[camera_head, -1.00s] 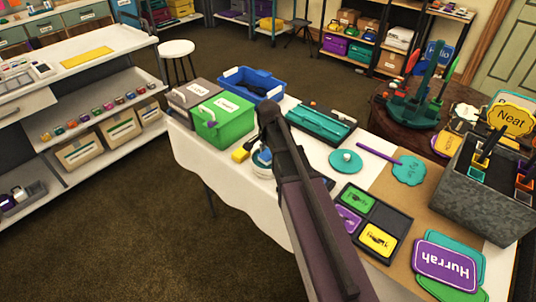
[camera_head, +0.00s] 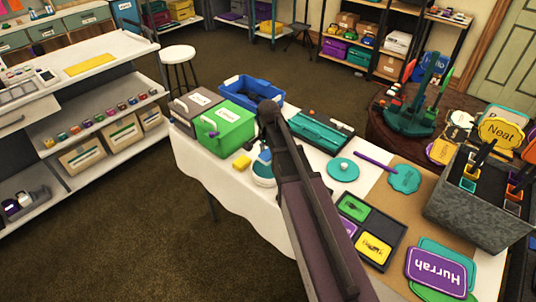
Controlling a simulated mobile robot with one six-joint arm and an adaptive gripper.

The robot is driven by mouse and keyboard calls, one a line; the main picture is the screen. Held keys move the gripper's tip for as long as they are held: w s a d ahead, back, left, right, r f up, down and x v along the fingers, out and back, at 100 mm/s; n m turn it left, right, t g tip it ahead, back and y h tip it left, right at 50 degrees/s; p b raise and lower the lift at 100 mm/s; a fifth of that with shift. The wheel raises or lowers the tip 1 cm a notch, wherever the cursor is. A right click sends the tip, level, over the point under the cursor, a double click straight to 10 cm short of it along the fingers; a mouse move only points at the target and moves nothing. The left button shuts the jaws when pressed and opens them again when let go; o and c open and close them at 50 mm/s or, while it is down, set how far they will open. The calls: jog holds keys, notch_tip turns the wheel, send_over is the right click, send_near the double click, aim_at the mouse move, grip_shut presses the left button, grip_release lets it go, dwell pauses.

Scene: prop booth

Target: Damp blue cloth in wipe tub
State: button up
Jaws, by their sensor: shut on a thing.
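A small round white tub with a teal-blue band (camera_head: 263,181) stands near the front edge of the white-covered table, beside a yellow sponge (camera_head: 242,162). A small blue patch, which looks like the blue cloth (camera_head: 265,155), shows at the tub's top, right beside my arm. My gripper (camera_head: 257,147) is mostly hidden behind my dark arm, low over the tub. It appears shut on the blue cloth. I cannot tell how far the cloth is inside the tub.
A lidded green box (camera_head: 223,128) and a blue bin (camera_head: 253,91) stand behind and left of the tub. A teal tray (camera_head: 320,133), a teal disc (camera_head: 343,169) and a dark sign tray (camera_head: 365,225) lie to the right. Open floor lies left of the table.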

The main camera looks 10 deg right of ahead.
aim_at(269, 153)
jog(key=shift+r+p, duration=0.75)
jog(key=shift+r, duration=0.2)
jog(key=shift+r+p, duration=1.6)
